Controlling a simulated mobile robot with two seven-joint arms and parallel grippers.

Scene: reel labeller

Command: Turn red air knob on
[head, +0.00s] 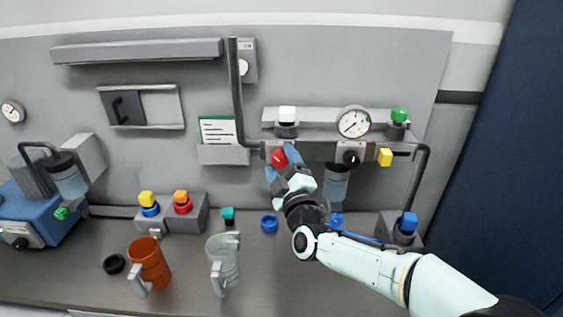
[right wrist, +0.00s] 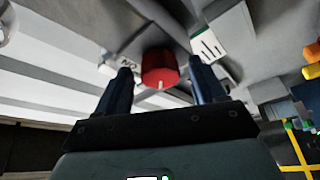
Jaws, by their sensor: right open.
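The red air knob (head: 279,158) sits on the left end of the grey pipe assembly on the back panel. My right gripper (head: 282,165) is open in front of it, with its blue fingers on either side of the knob in the picture. In the right wrist view the red knob (right wrist: 159,71) shows between and beyond the two open fingertips (right wrist: 163,82), with a pale mark on its face. I cannot tell whether the fingers touch it. My left gripper is not in view.
A round gauge (head: 353,122), a black knob (head: 351,158) and a yellow knob (head: 385,157) are to the right. An orange mug (head: 151,262) and a clear mug (head: 223,260) stand on the bench below. A pipe (head: 237,90) rises just left of the red knob.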

